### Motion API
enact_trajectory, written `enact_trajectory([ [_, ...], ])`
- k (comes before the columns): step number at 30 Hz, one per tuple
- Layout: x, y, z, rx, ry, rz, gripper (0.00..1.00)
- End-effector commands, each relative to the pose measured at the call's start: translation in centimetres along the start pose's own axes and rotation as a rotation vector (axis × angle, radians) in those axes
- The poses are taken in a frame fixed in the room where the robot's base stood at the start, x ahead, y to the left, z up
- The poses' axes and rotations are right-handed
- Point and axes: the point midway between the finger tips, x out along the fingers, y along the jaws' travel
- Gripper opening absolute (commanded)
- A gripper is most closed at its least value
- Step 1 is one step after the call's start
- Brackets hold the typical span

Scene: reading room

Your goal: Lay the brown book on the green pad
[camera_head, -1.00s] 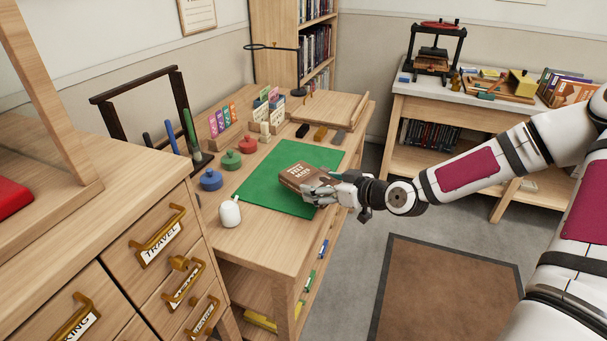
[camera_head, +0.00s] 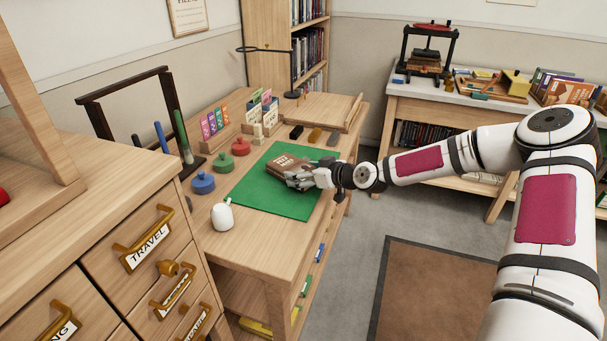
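The brown book (camera_head: 284,164), with pale lettering on its cover, is over the back part of the green pad (camera_head: 262,198). The pad lies flat on the wooden desk. My gripper (camera_head: 297,180) is at the book's near right edge with its fingers against it, and it appears shut on the book. The fingers hide part of that edge. I cannot tell whether the book's underside touches the pad or is a little above it.
A white rounded object (camera_head: 222,216) stands left of the pad. Blue (camera_head: 203,183), green (camera_head: 224,162) and red (camera_head: 241,146) lidded pots line its left side. Small dark and brown blocks (camera_head: 314,135) lie behind it. The pad's front part is bare.

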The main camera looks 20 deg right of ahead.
Motion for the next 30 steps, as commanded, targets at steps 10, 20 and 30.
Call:
enact_trajectory([
  [10, 0.2, 0.0, 0.3, -0.002, 0.003, 0.001, 0.36],
  [20, 0.2, 0.0, 0.5, -0.001, 0.001, 0.001, 0.95],
  [30, -0.9, 0.2, 0.2, -0.001, 0.001, 0.004, 0.95],
])
